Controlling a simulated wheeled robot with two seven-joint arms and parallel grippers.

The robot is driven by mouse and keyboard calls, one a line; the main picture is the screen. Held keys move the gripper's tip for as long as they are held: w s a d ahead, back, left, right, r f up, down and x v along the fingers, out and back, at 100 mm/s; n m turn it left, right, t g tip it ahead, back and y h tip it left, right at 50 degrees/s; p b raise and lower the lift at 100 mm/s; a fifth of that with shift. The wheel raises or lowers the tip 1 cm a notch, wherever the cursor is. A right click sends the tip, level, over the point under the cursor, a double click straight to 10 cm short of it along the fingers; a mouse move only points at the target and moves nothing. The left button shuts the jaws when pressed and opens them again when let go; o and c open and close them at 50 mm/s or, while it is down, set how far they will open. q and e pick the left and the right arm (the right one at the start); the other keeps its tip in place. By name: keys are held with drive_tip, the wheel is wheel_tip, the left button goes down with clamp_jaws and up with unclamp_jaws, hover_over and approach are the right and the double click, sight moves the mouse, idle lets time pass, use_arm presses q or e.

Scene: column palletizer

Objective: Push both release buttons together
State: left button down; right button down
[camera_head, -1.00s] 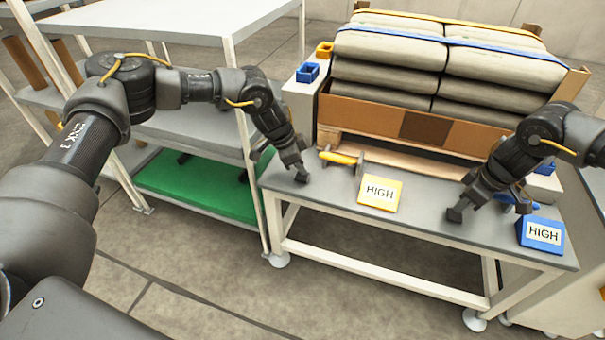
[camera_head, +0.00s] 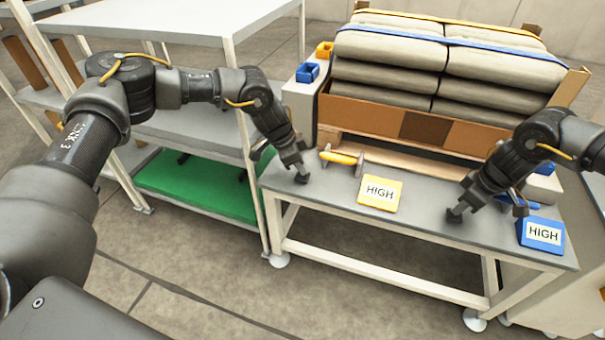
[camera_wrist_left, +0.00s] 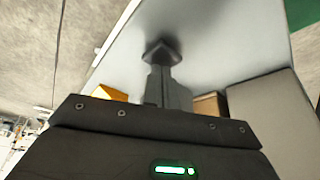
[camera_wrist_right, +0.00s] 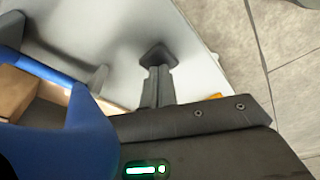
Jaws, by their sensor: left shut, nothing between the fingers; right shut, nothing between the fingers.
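I cannot make out a release button in any view; the spots under the gripper tips are hidden. In the head view my left gripper (camera_head: 302,178) is shut and empty, pointing down at the grey bench top, left of the yellow handle (camera_head: 341,158). My right gripper (camera_head: 456,214) is shut and empty, pointing down at the bench top, left of the blue handle (camera_head: 517,201). Both tips look at or very near the surface; contact cannot be told. The closed fingers also show in the left wrist view (camera_wrist_left: 163,51) and the right wrist view (camera_wrist_right: 158,56).
A yellow HIGH sign (camera_head: 379,193) and a blue HIGH sign (camera_head: 541,234) stand on the bench (camera_head: 415,225). Behind is a cardboard tray (camera_head: 360,118) of strapped grey sacks (camera_head: 390,75). A shelf rack (camera_head: 185,50) stands left.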

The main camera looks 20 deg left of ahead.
drive_tip(key=shift+f, duration=0.2)
drive_tip(key=shift+r, duration=0.1)
drive_tip(key=a+v, duration=0.1)
drive_tip(key=v, duration=0.5)
drive_tip(key=shift+w+r, duration=0.3)
drive_tip(key=shift+r, duration=0.15)
idle(1.3)
idle(0.4)
